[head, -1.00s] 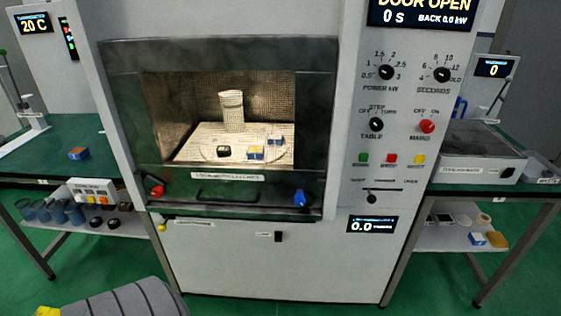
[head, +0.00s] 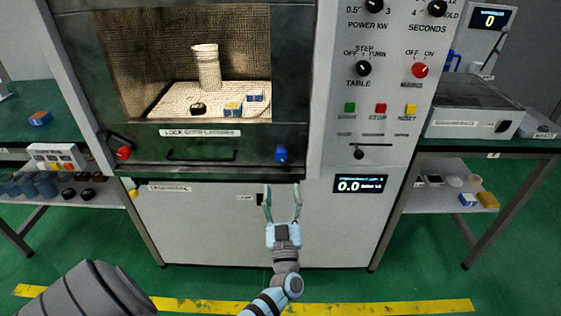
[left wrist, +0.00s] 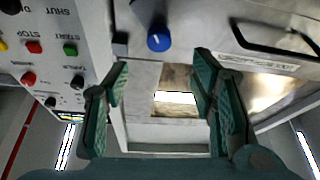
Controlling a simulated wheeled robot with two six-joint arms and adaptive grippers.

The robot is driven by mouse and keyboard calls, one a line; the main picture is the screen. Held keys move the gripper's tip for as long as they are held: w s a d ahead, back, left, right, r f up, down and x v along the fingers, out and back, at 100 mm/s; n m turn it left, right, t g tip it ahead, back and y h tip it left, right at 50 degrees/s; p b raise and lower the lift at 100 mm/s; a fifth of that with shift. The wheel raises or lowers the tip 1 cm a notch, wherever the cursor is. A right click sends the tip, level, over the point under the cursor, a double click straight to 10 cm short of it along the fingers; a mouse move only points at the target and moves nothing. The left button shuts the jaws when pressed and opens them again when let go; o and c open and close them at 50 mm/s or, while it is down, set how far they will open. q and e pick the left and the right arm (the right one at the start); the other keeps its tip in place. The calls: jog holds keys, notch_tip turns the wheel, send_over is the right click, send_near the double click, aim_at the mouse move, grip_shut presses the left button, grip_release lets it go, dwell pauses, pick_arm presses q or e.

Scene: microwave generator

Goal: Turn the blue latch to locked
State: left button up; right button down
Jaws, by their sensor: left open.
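The blue latch (head: 282,155) is a small blue knob at the lower right of the microwave door (head: 199,155). In the left wrist view the blue latch (left wrist: 159,40) is at the top middle, beyond the fingertips. My left gripper (head: 282,192) is open and empty, with its fingers pointing up, a little below the latch and apart from it. In the left wrist view the left gripper's fingers (left wrist: 160,72) stand wide apart on either side of the latch's line. My right gripper is not in view.
A red latch (head: 122,152) sits at the door's lower left. A dark bar handle (head: 201,155) runs between the latches. The control panel (head: 350,120) with knobs and buttons is to the right. Side tables (head: 490,147) stand on both sides.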

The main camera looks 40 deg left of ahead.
aim_at(280, 158)
pick_arm(q)
jog(key=b+x, duration=0.1)
jog(key=x, duration=1.1)
jog(key=c, duration=1.1)
jog(key=shift+c, duration=0.2)
